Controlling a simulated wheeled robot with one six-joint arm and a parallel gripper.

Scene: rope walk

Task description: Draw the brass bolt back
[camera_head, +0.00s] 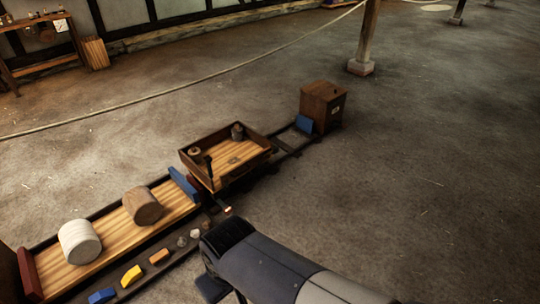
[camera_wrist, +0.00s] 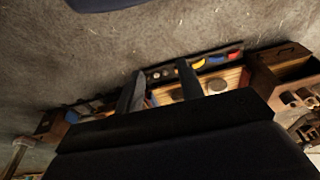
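A small bright piece (camera_head: 228,209) shows at the near corner of the wooden cart (camera_head: 250,170), just beyond the end of my arm. It may be the brass bolt, but it is too small to tell. My gripper is hidden behind my arm in the head view. In the wrist view my gripper (camera_wrist: 159,68) has its two dark fingers spread apart, with nothing visibly held between them. Behind the fingers lies the dark strip (camera_wrist: 172,68) with small pieces on it. I cannot make out the bolt in the wrist view.
A plank platform (camera_head: 103,238) carries a pale drum (camera_head: 79,242) and a brown drum (camera_head: 143,205). The strip beside it holds a blue (camera_head: 102,296) and a yellow piece (camera_head: 132,276). A wooden box (camera_head: 322,104) stands at the far rail end. Floor to the right is clear.

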